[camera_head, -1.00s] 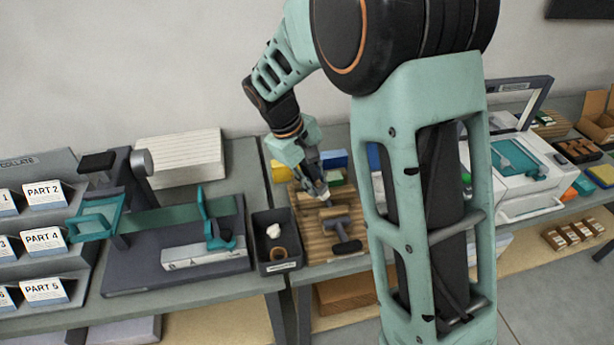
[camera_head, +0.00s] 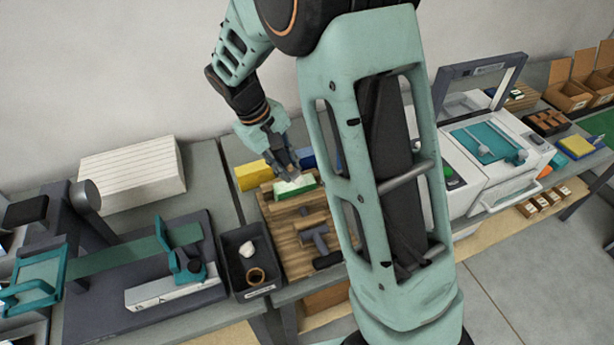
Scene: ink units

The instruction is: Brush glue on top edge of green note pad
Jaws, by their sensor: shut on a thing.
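The green note pad (camera_head: 297,191) stands near the back of the slatted wooden board, showing a green side and a pale white top edge. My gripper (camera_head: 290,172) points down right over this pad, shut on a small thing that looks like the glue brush. The brush is mostly hidden by the fingers, and its tip is at or just above the pad's top edge. I cannot tell if it touches.
A yellow block (camera_head: 252,176) and a blue block (camera_head: 307,160) stand behind the pad. A dark T-shaped tool (camera_head: 318,240) lies on the wooden board (camera_head: 285,236). A dark bin (camera_head: 247,268) is at left, a white machine (camera_head: 490,165) at right.

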